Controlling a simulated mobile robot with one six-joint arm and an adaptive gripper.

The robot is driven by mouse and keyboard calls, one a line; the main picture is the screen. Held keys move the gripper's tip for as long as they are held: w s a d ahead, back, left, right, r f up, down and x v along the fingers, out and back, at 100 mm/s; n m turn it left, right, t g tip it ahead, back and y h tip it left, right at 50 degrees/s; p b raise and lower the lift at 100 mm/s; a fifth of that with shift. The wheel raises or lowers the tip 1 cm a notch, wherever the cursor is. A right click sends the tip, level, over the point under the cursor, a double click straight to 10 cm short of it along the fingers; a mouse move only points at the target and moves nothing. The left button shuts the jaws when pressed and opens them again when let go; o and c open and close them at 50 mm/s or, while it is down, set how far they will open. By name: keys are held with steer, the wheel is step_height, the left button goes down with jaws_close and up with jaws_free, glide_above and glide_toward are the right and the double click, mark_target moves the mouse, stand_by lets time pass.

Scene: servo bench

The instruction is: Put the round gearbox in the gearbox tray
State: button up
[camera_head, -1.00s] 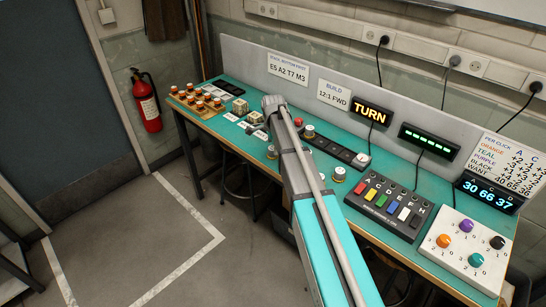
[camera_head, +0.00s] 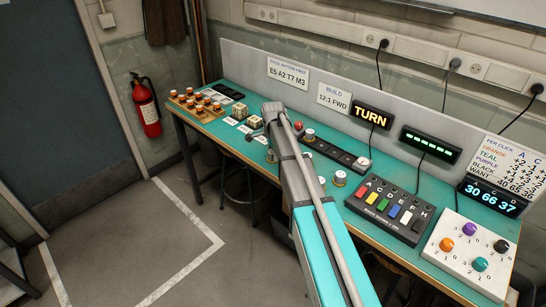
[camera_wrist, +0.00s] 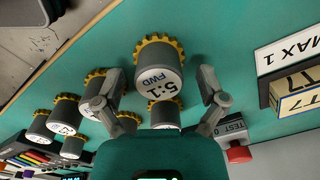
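In the wrist view a round gearbox (camera_wrist: 159,66) with a yellow toothed rim and a white face reading "5:1 FWD" lies between the tips of my gripper (camera_wrist: 161,82). The fingers are spread, with a gap on each side of it. A second round gearbox (camera_wrist: 164,113) is partly hidden nearer my palm. More of them, such as this gearbox (camera_wrist: 93,107), stand to the left. In the head view my arm mostly hides the gripper; round gearboxes (camera_head: 340,178) stand on the teal bench. I cannot surely tell which holder is the gearbox tray.
A long dark strip (camera_head: 334,150) with a gearbox on it lies right of my arm, near a red button (camera_head: 298,126). A button box (camera_head: 389,209) and a knob panel (camera_head: 468,253) stand farther right. A wooden rack (camera_head: 197,104) stands at the far left.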

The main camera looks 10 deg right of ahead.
jaws_close()
steer(key=shift+r, duration=0.2)
step_height(320, 180, up, 2)
steer(key=shift+r+p, duration=0.1)
steer(key=shift+p, duration=1.1)
steer(key=s+r+p, duration=1)
steer(key=s, duration=0.4)
steer(key=shift+r+p, duration=0.25)
steer(key=shift+p, duration=0.05)
